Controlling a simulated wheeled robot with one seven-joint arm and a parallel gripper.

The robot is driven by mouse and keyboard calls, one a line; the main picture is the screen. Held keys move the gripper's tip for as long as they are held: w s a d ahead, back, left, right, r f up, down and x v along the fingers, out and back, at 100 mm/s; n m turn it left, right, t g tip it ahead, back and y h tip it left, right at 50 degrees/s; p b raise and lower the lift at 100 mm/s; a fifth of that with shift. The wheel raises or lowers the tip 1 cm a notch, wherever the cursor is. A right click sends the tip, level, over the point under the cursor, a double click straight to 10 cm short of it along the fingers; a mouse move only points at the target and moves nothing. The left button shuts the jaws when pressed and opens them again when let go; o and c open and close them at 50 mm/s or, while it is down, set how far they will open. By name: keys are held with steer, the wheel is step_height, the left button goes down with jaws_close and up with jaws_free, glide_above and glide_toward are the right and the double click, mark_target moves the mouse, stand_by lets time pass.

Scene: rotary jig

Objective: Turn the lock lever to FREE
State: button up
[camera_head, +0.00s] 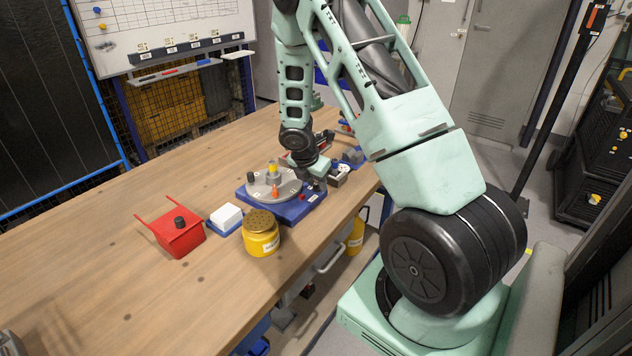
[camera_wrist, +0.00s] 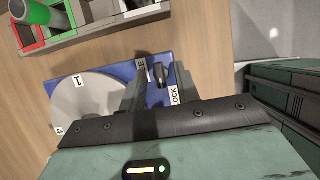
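The rotary jig has a blue base (camera_head: 291,212) and a round grey turntable (camera_head: 262,193). Both also show in the wrist view, the base (camera_wrist: 76,74) and the turntable (camera_wrist: 88,108), which bears the marks 1 and 4. The black lock lever (camera_wrist: 159,74) stands at the base's right part, beside the turntable. A LOCK label (camera_wrist: 174,95) lies below right of it; a label ending in E (camera_wrist: 141,64) is partly hidden by my left finger. My gripper (camera_wrist: 162,68) is open, one finger on each side of the lever, with gaps visible. Which label the lever points to is unclear.
A grey tray (camera_wrist: 95,27) with coloured compartments lies behind the jig. The table's left part is mostly clear.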

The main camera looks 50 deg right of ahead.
jaws_close()
steer(key=shift+r+m+p, duration=0.1)
steer(key=shift+m+p, duration=0.2)
steer(key=shift+w+r+m+g+p, duration=0.15)
steer(key=shift+m+g+p, duration=0.45)
steer(key=shift+m+p, duration=0.6)
steer(key=m+g+p, duration=0.1)
steer(key=m, duration=0.2)
steer(key=shift+d+m+y, duration=0.1)
steer(key=shift+m+y, duration=0.3)
steer(key=m+g, duration=0.1)
steer(key=m, duration=0.1)
steer(key=m+y, duration=0.1)
steer(key=m, duration=0.2)
steer(key=shift+w+d+f+g, duration=0.1)
steer(key=shift+w+f+g, duration=0.1)
steer(key=shift+g, duration=0.2)
steer(key=m+y, duration=0.1)
steer(key=m, duration=0.2)
steer(key=m+y, duration=0.1)
steer(key=m, duration=0.2)
steer(key=shift+d+g+b, duration=0.15)
steer(key=shift+g+b, duration=0.15)
steer(key=shift+g, duration=0.1)
